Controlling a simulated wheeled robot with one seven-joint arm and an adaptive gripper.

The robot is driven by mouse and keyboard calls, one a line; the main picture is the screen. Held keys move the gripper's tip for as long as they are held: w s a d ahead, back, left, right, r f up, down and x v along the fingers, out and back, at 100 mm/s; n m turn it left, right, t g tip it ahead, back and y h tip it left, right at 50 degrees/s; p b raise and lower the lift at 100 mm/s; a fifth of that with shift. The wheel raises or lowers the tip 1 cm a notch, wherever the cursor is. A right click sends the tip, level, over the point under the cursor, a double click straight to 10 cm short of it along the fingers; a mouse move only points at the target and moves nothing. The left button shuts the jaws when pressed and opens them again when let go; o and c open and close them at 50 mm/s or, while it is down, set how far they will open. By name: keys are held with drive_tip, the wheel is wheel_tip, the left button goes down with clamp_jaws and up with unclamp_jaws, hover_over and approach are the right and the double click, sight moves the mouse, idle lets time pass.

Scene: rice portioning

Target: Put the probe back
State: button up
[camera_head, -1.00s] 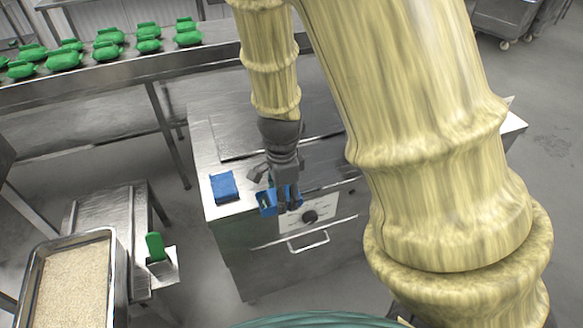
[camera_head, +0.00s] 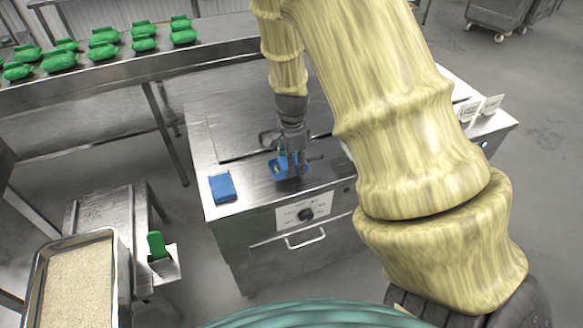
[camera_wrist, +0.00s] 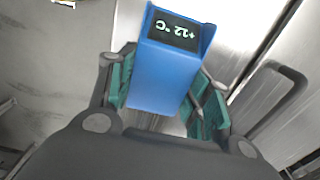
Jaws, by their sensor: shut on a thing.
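In the head view my gripper (camera_head: 290,162) and the blue probe (camera_head: 281,169) are over the front part of the steel cabinet top (camera_head: 255,190). Whether the probe touches the top cannot be told. The probe's tip is hidden.
A blue folded block (camera_head: 222,187) lies on the cabinet's left front corner. White cards (camera_head: 468,110) stand on its right side. A front handle (camera_head: 306,240) juts out below a control panel. Green packs line a conveyor behind.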

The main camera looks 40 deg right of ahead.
drive_tip(key=shift+f+p, duration=0.5)
drive_tip(key=shift+f, duration=1.1)
drive_tip(key=shift+f, duration=0.15)
drive_tip(key=o, duration=1)
drive_tip(key=shift+r+b, duration=1.05)
drive_tip(key=shift+r, duration=5.1)
